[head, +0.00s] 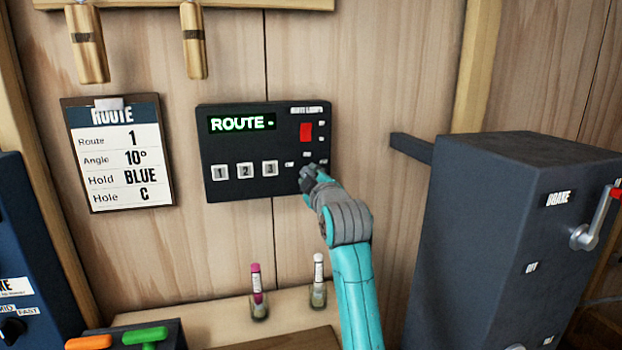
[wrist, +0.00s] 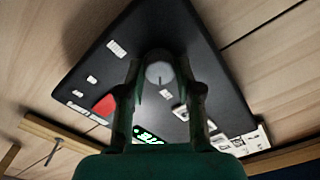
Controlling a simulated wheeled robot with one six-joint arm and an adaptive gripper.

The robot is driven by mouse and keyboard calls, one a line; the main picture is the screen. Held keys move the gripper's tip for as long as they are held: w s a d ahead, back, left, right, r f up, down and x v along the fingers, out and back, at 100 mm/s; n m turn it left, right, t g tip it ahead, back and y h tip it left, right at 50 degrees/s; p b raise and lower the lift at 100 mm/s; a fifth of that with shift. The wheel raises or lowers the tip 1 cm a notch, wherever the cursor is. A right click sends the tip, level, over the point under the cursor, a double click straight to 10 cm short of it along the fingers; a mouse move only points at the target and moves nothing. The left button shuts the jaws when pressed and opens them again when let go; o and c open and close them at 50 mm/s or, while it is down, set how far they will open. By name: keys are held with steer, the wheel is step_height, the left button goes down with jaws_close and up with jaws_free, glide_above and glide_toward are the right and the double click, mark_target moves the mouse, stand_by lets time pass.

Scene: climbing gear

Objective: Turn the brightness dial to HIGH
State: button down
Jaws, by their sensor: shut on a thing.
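The black control panel (head: 240,150) hangs on the wooden wall, with a green display reading "ROUTE -", a red switch (head: 306,132) and buttons 1, 2 and 3. My gripper (head: 308,174) is at the panel's lower right and covers the dial in the head view. In the wrist view the round grey dial (wrist: 158,73) sits between the fingertips of my gripper (wrist: 157,70), which is shut on it. A thin dark line shows on the dial's face. The small labels around the dial are too small or blurred to read.
A route card (head: 118,152) hangs left of the panel. A dark box (head: 500,230) with a brake lever stands to the right of my arm. Two small bottles (head: 259,300) (head: 318,290) stand on the ledge below. Wooden handles (head: 88,45) hang above.

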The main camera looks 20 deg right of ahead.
steer(key=m, duration=2.2)
steer(key=shift+m, duration=0.4)
steer(key=c, duration=0.8)
jaws_free()
steer(key=shift+o, duration=0.2)
